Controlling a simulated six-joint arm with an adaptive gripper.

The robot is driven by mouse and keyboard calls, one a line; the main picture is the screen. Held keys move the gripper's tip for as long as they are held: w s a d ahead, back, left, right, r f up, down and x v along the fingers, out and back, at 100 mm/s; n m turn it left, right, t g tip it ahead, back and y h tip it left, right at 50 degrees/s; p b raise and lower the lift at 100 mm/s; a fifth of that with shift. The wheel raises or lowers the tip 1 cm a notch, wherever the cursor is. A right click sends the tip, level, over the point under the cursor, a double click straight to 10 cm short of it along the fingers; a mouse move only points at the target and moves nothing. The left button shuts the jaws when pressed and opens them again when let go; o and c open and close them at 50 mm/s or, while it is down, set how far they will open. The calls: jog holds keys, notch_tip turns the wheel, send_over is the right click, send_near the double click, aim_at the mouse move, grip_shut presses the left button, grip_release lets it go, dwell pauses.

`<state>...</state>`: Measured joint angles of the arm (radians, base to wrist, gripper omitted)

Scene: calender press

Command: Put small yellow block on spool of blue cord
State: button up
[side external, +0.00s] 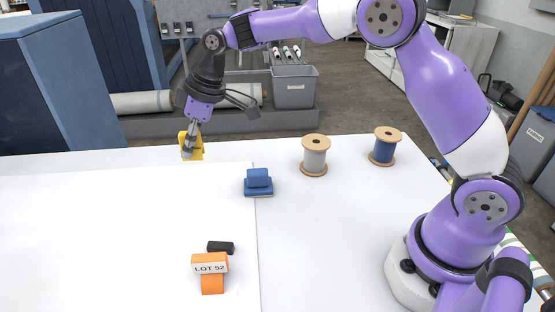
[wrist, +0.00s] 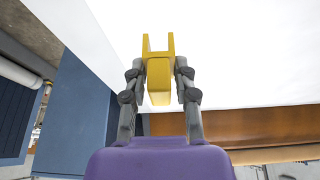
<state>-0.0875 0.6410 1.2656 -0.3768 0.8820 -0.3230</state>
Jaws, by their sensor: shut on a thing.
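The small yellow block (side external: 197,148) is at the far left part of the white table in the side view. It also shows in the wrist view (wrist: 158,82), with two upright prongs at its far end. My gripper (side external: 189,150) points down and is shut on the block, one finger on each side in the wrist view. I cannot tell whether the block touches the table. The spool of blue cord (side external: 384,149) stands upright at the back right, well apart from my gripper. Its round wooden top is bare.
A spool of pale grey cord (side external: 314,158) stands left of the blue one. A blue stepped object (side external: 258,183) sits on the edge of a white sheet (side external: 110,230). An orange piece labelled LOT 52 (side external: 211,283) and a black block (side external: 220,247) lie nearer.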

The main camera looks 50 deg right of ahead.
jog(key=shift+s+a+r, duration=0.2)
jog(key=shift+s+r, duration=0.1)
jog(key=shift+r, duration=0.05)
jog(key=s+d+r+m+t+h, duration=0.1)
jog(key=s+d+r+m+h, duration=0.15)
jog(key=d+m, duration=0.35)
jog(key=s+d+r+m+h, duration=0.1)
jog(key=s+d+r+m, duration=0.25)
jog(key=d, duration=0.55)
jog(key=m+g+h, duration=0.3)
jog(key=m+h, duration=0.1)
jog(key=m, duration=0.9)
send_over(388, 130)
jog(key=a, duration=0.2)
jog(key=shift+y, duration=0.25)
jog(key=f, duration=0.4)
jog(key=shift+s+f, duration=0.25)
jog(key=shift+s+d+f, duration=0.1)
jog(key=shift+d+f, duration=0.1)
jog(key=shift+f+n, duration=0.25)
jog(key=shift+f, duration=1.75)
jog(key=shift+f, duration=0.1)
